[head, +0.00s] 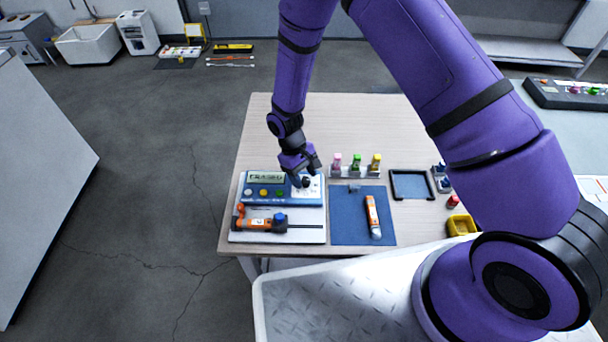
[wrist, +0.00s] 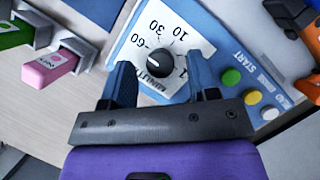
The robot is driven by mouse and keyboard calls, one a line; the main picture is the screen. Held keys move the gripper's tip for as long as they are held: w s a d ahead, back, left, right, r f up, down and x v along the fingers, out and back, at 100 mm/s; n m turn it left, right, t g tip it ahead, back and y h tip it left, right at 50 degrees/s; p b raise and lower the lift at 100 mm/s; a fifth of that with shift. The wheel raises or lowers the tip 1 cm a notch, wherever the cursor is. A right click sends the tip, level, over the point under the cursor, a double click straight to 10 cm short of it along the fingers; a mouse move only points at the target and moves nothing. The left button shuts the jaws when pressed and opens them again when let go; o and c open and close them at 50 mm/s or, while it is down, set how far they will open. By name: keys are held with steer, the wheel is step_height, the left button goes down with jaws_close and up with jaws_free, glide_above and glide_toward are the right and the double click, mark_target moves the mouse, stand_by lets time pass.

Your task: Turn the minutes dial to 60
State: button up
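The minutes dial is a round black knob (wrist: 160,61) on a white scale plate (wrist: 143,50) printed with numbers including 60, 30 and 10. A small white pointer mark shows on the knob; its exact reading is too small to tell. The dial belongs to a blue device (head: 253,201) with a lit display (head: 266,177) whose text I cannot read reliably. My gripper (wrist: 160,70) is open, with one blue-black finger on each side of the knob and visible gaps between. In the head view my gripper (head: 301,175) is over the device's right end and partly hides the dial.
A START label and coloured buttons (wrist: 231,77) lie right of the dial in the wrist view. An orange-black tool (head: 262,222) lies in front of the device. A blue mat (head: 350,220) holds an orange-white tube (head: 373,216).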

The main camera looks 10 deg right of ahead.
steer(key=v, duration=1)
steer(key=shift+w+r, duration=0.15)
steer(key=shift+r, duration=0.2)
steer(key=s+d+r+m+t+y, duration=0.1)
steer(key=d+r, duration=0.3)
steer(key=r, duration=0.6)
steer(key=s+d+r+m+t, duration=0.15)
steer(key=d+r, duration=0.25)
steer(key=r, duration=0.5)
steer(key=s+d+r+m+t+y, duration=0.15)
steer(key=d+r, duration=0.35)
steer(key=r, duration=0.5)
steer(key=s+d+r+m+t, duration=0.1)
steer(key=s+d+r, duration=0.2)
steer(key=s, duration=0.4)
steer(key=s+d+r+m+t, duration=0.1)
steer(key=s+d+r+t, duration=0.1)
steer(key=s, duration=0.5)
steer(key=s+d+r+m+t, duration=0.1)
steer(key=s+d+r+t, duration=0.1)
steer(key=s+d+r, duration=0.2)
steer(key=s+r, duration=0.2)
steer(key=s, duration=0.2)
steer(key=shift+d+r, duration=0.25)
steer(key=shift+d, duration=0.15)
